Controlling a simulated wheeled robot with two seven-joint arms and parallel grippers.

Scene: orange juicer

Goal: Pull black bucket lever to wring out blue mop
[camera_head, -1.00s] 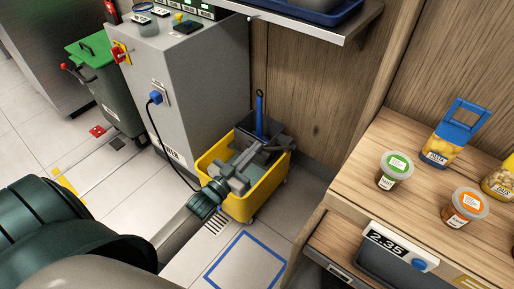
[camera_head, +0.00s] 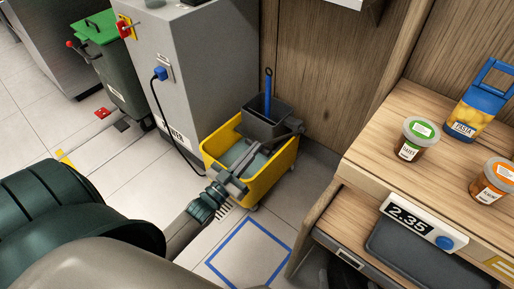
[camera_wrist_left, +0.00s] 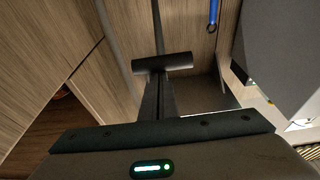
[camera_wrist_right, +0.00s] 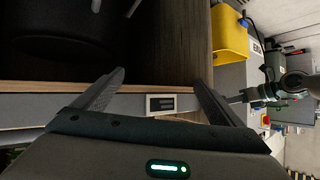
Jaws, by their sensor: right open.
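The yellow bucket (camera_head: 275,180) stands on the floor, with the black wringer (camera_head: 267,128) at its back. The blue mop's handle (camera_head: 267,92) stands upright in the wringer; its head is hidden inside. My left gripper (camera_head: 238,172) reaches over the bucket's near left side. In the left wrist view its fingers (camera_wrist_left: 158,98) are close together at the black T-shaped lever (camera_wrist_left: 163,63) and appear shut on it. My right gripper (camera_wrist_right: 158,92) is open and empty in the right wrist view, which also shows the bucket (camera_wrist_right: 229,38) and my left arm.
A grey cabinet (camera_head: 185,75) with a hanging cable stands left of the bucket. A wooden counter (camera_head: 375,150) with jars is on the right. Bare floor with a blue outlined square (camera_head: 250,255) lies in front.

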